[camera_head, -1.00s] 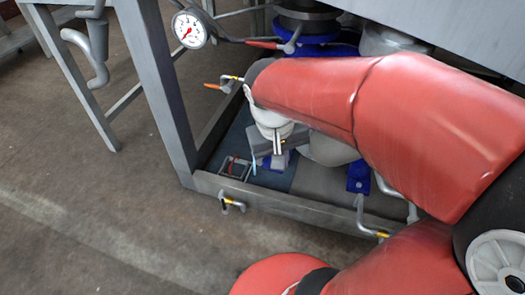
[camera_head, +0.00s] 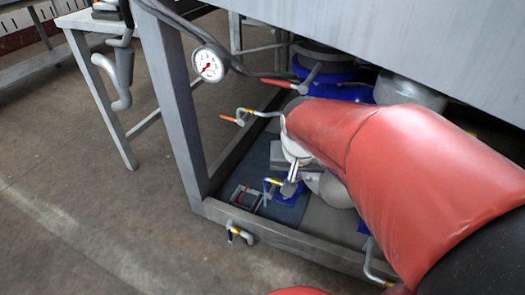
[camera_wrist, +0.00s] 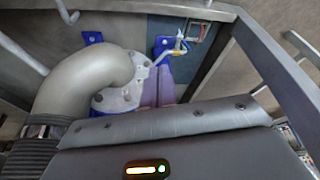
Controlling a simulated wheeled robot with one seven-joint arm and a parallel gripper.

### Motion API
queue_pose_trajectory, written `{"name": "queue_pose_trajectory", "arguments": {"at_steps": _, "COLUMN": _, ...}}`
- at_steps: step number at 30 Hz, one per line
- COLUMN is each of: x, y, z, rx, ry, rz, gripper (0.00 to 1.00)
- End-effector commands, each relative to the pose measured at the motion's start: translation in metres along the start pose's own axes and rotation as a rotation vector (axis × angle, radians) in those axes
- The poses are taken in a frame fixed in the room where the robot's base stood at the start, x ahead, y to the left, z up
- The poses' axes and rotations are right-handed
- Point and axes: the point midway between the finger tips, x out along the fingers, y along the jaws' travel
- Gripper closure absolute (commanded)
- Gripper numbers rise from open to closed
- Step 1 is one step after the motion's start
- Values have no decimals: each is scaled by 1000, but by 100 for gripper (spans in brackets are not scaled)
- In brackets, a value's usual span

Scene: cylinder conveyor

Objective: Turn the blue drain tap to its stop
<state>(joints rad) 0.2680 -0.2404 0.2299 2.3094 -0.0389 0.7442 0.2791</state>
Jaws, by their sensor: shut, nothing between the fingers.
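The blue drain tap (camera_head: 267,190) has a light blue lever and a yellow band. It sits low inside the frame, just left of my gripper (camera_head: 288,189) in the head view. In the wrist view the tap (camera_wrist: 164,57) is beyond the fingertips, beside a blue bracket. My gripper (camera_wrist: 160,75) is shut and empty, pointing down towards the tap. The fingertips look close to the lever; I cannot tell whether they touch it.
A tap with an orange lever (camera_head: 228,119), one with a red lever (camera_head: 277,83) and a pressure gauge (camera_head: 208,65) are nearby. Another tap (camera_head: 235,233) juts from the lower rail (camera_head: 300,245). A thick grey bent pipe (camera_wrist: 75,85) is left of my gripper.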

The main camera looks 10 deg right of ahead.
Motion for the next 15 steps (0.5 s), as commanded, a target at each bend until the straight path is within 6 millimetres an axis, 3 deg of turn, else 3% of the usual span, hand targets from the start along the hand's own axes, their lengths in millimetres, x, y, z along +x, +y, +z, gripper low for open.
{"name": "queue_pose_trajectory", "arguments": {"at_steps": 5, "x": 45, "y": -2, "z": -30, "rx": 115, "ry": -70, "rz": -11, "gripper": 100}}
{"name": "queue_pose_trajectory", "arguments": {"at_steps": 9, "x": 95, "y": -3, "z": -54, "rx": 246, "ry": -134, "rz": -50, "gripper": 100}}
{"name": "queue_pose_trajectory", "arguments": {"at_steps": 15, "x": 150, "y": -6, "z": -73, "rx": 412, "ry": -203, "rz": -122, "gripper": 100}}
